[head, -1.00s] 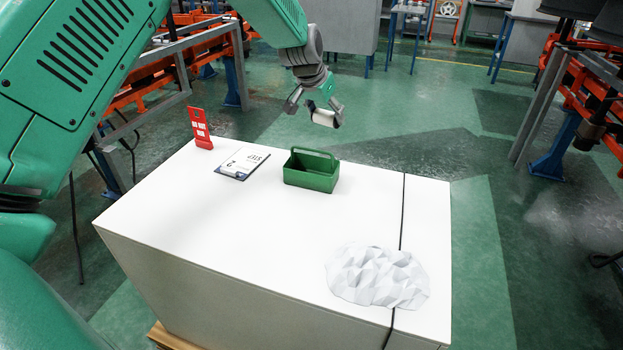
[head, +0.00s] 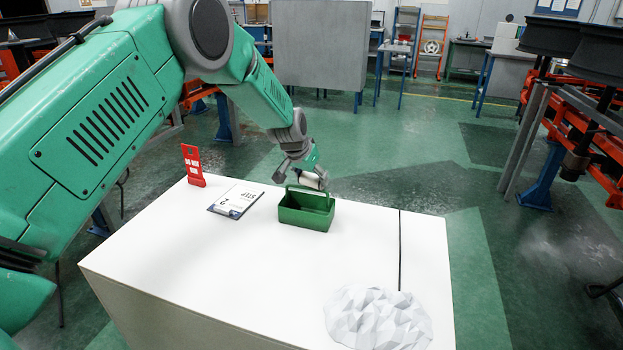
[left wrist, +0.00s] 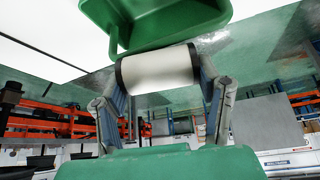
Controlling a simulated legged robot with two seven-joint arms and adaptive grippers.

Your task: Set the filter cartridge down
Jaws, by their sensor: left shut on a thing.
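The filter cartridge, a white cylinder with dark end caps, shows in the head view (head: 310,180) and in the left wrist view (left wrist: 158,67). My left gripper (head: 301,175) is shut on it, with a finger at each end in the left wrist view (left wrist: 160,85). In the head view the cartridge appears just behind the green caddy (head: 306,217), partly hidden by its handle. In the left wrist view the caddy (left wrist: 165,22) is close to the cartridge; I cannot tell if they touch. My right gripper is not in view.
The table's middle and front left are clear.

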